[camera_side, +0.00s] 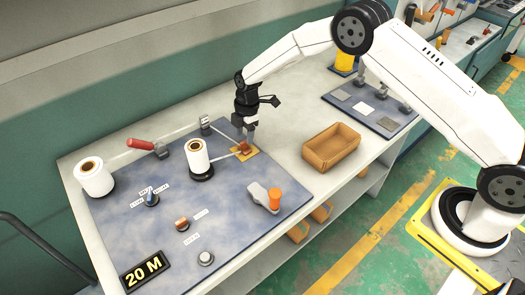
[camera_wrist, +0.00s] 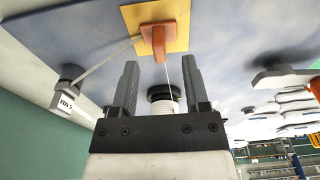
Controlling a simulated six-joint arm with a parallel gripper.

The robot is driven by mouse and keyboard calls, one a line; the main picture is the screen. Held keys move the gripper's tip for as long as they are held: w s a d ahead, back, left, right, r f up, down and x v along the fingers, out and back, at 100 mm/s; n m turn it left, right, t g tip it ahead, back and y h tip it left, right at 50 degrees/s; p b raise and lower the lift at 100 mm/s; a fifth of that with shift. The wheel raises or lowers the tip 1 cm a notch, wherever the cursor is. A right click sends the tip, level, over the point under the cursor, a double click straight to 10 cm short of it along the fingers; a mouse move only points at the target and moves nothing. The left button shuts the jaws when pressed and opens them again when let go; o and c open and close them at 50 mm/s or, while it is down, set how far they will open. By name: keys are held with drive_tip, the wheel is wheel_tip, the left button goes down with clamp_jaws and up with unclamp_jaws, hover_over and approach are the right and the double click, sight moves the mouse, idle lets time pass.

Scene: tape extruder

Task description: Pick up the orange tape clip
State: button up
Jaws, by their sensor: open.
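The orange tape clip (camera_side: 244,147) sits on a small yellow-orange plate (camera_side: 253,154) on the blue-grey panel. In the wrist view the clip (camera_wrist: 158,38) shows on its yellow plate (camera_wrist: 178,14), just beyond the fingertips and roughly centred between them. My gripper (camera_side: 248,136) points down close above the clip. In the wrist view the two fingers of my gripper (camera_wrist: 162,72) are apart with nothing held between them. A thin tape line runs to the clip. In the side view the fingertips partly overlap the clip, so I cannot tell if they touch it.
A white tape roll (camera_side: 197,156) stands left of the clip. A grey lever with an orange knob (camera_side: 274,197) is in front. A red-handled lever (camera_side: 141,144) and another white roll (camera_side: 94,177) are farther left. An open tan bin (camera_side: 331,146) stands on the right.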

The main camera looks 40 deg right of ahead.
sight(244, 142)
drive_tip(key=shift+a+f, duration=0.2)
drive_tip(key=shift+f, duration=1.7)
clamp_jaws()
